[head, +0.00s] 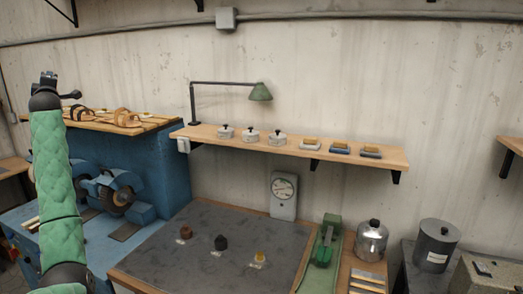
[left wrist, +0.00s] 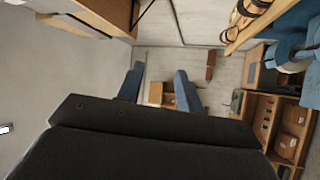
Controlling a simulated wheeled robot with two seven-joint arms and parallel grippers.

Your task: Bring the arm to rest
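My left arm stands raised at the left of the head view, its green-covered links nearly upright. My left gripper (head: 48,78) is at its top, high and to the left of the sandals on the wooden board. In the left wrist view the two blue fingers of the left gripper (left wrist: 160,84) are apart, with nothing between them; the room beyond shows through the gap. My right gripper is in neither view.
Sandals (head: 126,118) lie on a board atop a blue cabinet (head: 142,165). A wall shelf (head: 225,142) holds tins and brushes under a green lamp (head: 260,92). Below are a dark mat (head: 220,265) with several small pieces, a dial scale (head: 284,192) and canisters (head: 436,240).

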